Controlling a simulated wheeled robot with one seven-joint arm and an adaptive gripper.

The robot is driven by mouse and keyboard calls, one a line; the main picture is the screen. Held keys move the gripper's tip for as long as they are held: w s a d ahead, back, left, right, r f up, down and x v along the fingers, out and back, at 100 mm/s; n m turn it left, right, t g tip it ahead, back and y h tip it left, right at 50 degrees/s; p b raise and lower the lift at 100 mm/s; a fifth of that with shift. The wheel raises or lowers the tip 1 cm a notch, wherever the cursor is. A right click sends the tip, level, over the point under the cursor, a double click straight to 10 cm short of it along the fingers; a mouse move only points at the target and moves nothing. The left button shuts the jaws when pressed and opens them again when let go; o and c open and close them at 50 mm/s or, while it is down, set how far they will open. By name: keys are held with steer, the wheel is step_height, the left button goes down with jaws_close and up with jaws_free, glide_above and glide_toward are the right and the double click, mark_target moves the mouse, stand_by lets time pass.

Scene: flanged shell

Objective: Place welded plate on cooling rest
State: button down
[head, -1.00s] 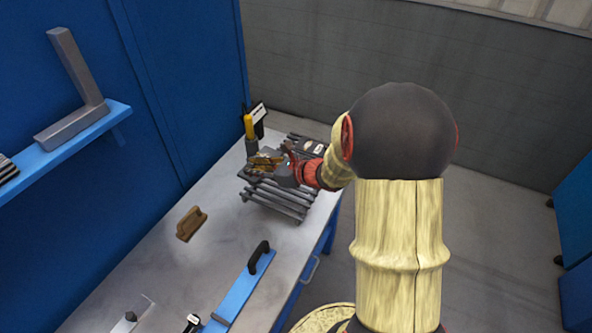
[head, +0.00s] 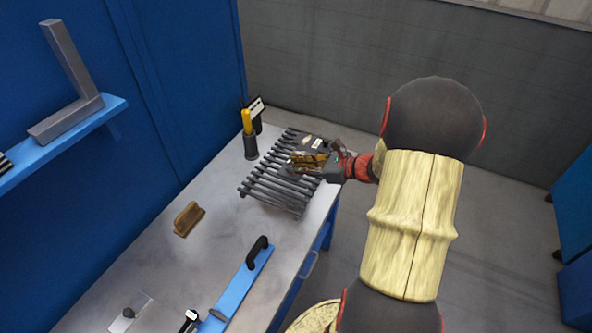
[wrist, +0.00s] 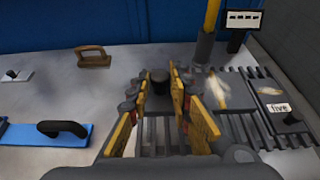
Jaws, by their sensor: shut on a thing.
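The cooling rest (head: 265,192) is a dark slatted rack on the bench, and its slats also show in the wrist view (wrist: 160,148). My gripper (head: 308,160), with yellow fingers, is low over the rack. In the wrist view its fingers (wrist: 156,84) close around a dark knob-like part. A grey plate with a pale streak, seemingly the welded plate (wrist: 228,92), is beside the right finger, low over or on the slats. My fingers hide where it joins the knob and whether it touches the rack.
A dark plate labelled "five" (wrist: 282,108) lies at the rack's far end. A yellow-handled tool in a holder (head: 250,146) and a small sign (head: 256,106) stand behind. A wooden-handled block (head: 188,219) and a blue bar with black handle (head: 243,283) lie nearer.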

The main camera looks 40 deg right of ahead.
mark_target(289, 159)
steer(key=w+d+f, duration=0.1)
steer(key=w, duration=0.1)
steer(key=w+d+f+b, duration=0.1)
steer(key=w+d, duration=0.1)
steer(key=shift+d+f, duration=0.1)
steer(key=shift+d, duration=0.15)
steer(key=w+d+f, duration=0.1)
steer(key=w+d+f+b, duration=0.1)
steer(key=f, duration=0.1)
steer(key=w+d+f+b, duration=0.1)
steer(key=f, duration=0.1)
steer(key=shift+w, duration=0.2)
steer(key=shift+w+d+f+b, duration=0.15)
steer(key=shift+f+b, duration=0.35)
steer(key=shift+f, duration=0.5)
steer(key=shift+w+d+f+b, duration=0.15)
steer(key=shift+f+b, duration=0.35)
steer(key=shift+f, duration=0.5)
steer(key=c, duration=1.7)
jaws_free()
steer(key=shift+s+a+f, duration=0.1)
steer(key=shift+f, duration=0.1)
steer(key=shift+o, duration=0.4)
steer(key=shift+r, duration=0.1)
